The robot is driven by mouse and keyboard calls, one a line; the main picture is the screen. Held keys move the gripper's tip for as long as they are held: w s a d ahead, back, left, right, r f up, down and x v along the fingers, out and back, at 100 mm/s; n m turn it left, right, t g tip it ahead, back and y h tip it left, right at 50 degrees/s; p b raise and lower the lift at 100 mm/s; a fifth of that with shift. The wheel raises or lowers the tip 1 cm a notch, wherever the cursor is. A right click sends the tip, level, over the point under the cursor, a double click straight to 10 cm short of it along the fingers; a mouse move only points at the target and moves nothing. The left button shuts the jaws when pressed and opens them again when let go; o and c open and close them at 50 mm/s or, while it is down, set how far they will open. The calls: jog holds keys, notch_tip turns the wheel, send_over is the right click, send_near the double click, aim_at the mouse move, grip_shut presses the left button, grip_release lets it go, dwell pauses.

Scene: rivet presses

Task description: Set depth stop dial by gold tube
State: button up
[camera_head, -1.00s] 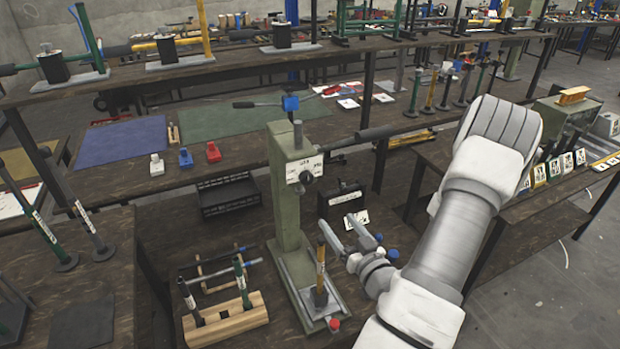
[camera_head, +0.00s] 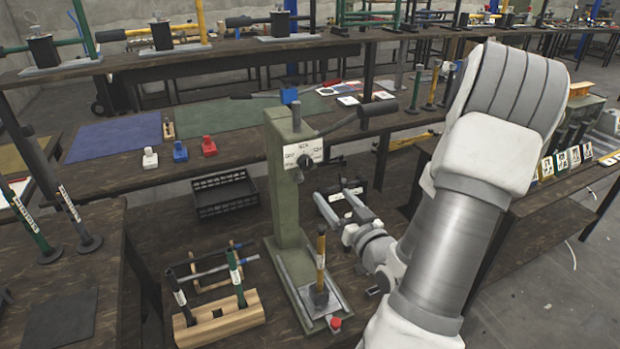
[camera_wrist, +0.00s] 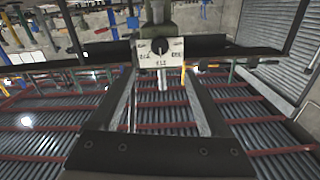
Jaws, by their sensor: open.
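The depth stop dial is a dark knob (camera_head: 303,161) on a white labelled plate (camera_head: 316,150), on the front of a green press column (camera_head: 290,205). Its setting is too small to read. The gold tube (camera_head: 320,258) stands upright on the press base below. My gripper (camera_head: 336,206) is open and empty, below and to the right of the dial, apart from it. In the wrist view, the dial (camera_wrist: 159,46) lies beyond and between the two fingertips, roughly centred.
The press lever (camera_head: 358,121) juts right from the column top, above my gripper. A wooden rack (camera_head: 222,320) with tubes stands left of the press base. A black crate (camera_head: 224,193) sits behind left.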

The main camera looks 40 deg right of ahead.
aim_at(307, 165)
jog(key=b+x, duration=0.3)
jog(key=x, duration=1.1)
jog(key=shift+w+d, duration=0.1)
jog(key=shift+d, duration=0.05)
grip_shut()
